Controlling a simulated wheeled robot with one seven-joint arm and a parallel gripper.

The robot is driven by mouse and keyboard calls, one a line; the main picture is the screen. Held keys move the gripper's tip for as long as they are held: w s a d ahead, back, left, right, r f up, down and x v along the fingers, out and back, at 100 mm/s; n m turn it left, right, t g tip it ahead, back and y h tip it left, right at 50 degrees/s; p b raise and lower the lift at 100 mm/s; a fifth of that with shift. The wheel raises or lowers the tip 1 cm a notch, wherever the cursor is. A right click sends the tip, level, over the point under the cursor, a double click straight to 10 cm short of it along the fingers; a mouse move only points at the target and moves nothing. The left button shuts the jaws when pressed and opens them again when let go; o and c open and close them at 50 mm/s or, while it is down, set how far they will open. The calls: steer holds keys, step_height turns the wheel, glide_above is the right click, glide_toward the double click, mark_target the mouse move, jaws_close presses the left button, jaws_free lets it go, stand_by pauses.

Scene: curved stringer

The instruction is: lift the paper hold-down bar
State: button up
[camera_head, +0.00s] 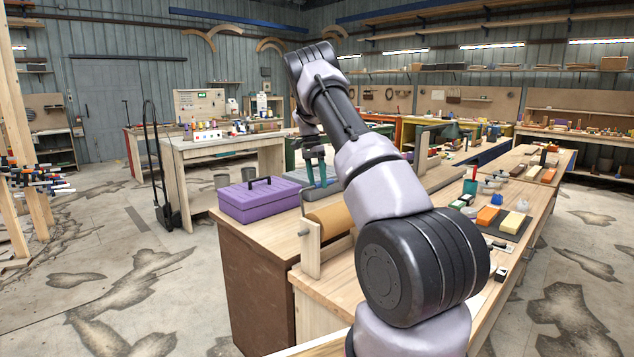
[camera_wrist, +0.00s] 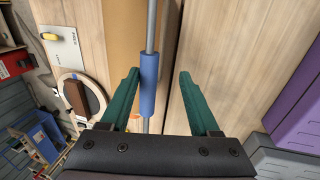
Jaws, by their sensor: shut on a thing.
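The paper hold-down bar is a thin grey rod (camera_wrist: 150,30) with a blue sleeve (camera_wrist: 148,88) in the wrist view. It runs along the edge of brown paper (camera_wrist: 127,25) above the wooden bench top. The exact contact is hard to make out, with a gap seeming to show right of the sleeve.
A purple toolbox (camera_head: 258,200) stands on the bench left of my gripper. The roll's wooden end support (camera_head: 310,248) stands at the bench's near end. Coloured blocks (camera_head: 488,216) and small items lie on the right. My arm hides part of the bench.

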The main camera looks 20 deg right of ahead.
steer(key=shift+r, duration=0.1)
stand_by(0.3)
steer(key=v, duration=1)
steer(key=shift+r, duration=0.3)
